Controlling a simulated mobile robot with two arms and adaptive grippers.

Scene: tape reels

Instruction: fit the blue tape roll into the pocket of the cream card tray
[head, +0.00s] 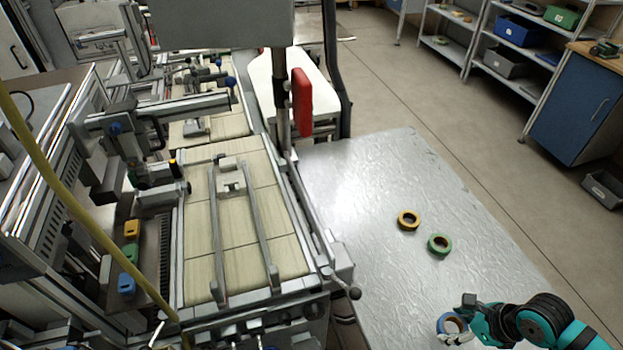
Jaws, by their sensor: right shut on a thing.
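The blue tape roll (441,323) is at the bottom right, by the near part of the grey metal table (365,190). My right gripper (455,322) comes in from the lower right and is shut on the blue roll. Its fingers cover part of the roll. I cannot tell whether the roll touches the table or is held above it. I cannot make out the cream card tray in this view. My left gripper is not in view.
A yellow tape roll (409,227) and a green tape roll (439,253) lie on the table beyond my right gripper. A machine with a tiled bed (200,250) stands along the table's left side. The table's far left part is clear.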

